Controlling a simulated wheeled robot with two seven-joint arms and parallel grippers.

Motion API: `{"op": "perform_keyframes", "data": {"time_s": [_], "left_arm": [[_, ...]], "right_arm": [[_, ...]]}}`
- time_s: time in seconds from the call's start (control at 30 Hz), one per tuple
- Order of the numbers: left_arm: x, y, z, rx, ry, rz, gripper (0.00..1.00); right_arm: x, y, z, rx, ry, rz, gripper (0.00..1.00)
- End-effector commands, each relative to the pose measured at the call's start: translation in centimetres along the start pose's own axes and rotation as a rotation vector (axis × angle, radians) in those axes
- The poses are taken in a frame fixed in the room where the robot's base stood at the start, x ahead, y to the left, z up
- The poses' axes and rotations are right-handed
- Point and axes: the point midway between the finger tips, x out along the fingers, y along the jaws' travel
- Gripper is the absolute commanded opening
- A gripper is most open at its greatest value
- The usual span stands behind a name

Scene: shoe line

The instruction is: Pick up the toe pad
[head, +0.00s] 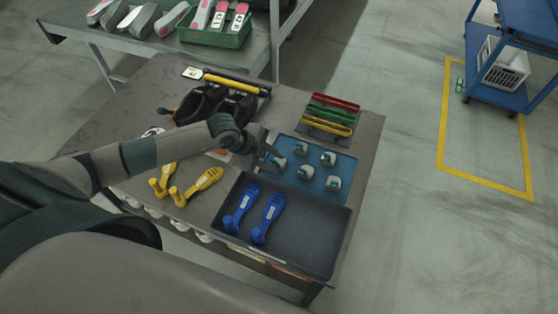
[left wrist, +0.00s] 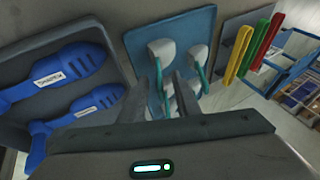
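My left gripper (head: 270,157) is over the tray's left edge, beside the leftmost pads. In the left wrist view its two fingers (left wrist: 170,92) are apart, with part of a pad visible between them; contact cannot be told. My right gripper is not in view.
A dark tray (head: 315,250) with two blue shoe forms (head: 269,218) lies in front of the blue tray. Yellow forms (head: 204,182) lie to the left. Black shoes (head: 236,106) stand behind my arm. Red, green and yellow bars (head: 332,114) sit behind the blue tray.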

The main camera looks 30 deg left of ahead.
Motion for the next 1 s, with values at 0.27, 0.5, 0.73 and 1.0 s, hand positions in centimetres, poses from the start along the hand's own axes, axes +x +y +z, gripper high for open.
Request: {"op": "perform_keyframes", "data": {"time_s": [0.27,0.5,0.73,1.0], "left_arm": [[0.29,0.04,0.07,0.000,-0.001,0.000,0.29],[0.26,0.05,0.06,0.000,-0.001,0.001,0.29],[0.26,0.05,0.06,-0.001,-0.001,0.001,0.00],[0.24,0.03,0.05,0.000,-0.001,0.000,0.00]], "right_arm": [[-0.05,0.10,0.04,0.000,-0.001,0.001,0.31],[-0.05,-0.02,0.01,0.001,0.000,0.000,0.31],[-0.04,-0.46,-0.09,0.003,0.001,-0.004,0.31],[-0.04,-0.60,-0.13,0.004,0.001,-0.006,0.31]]}}
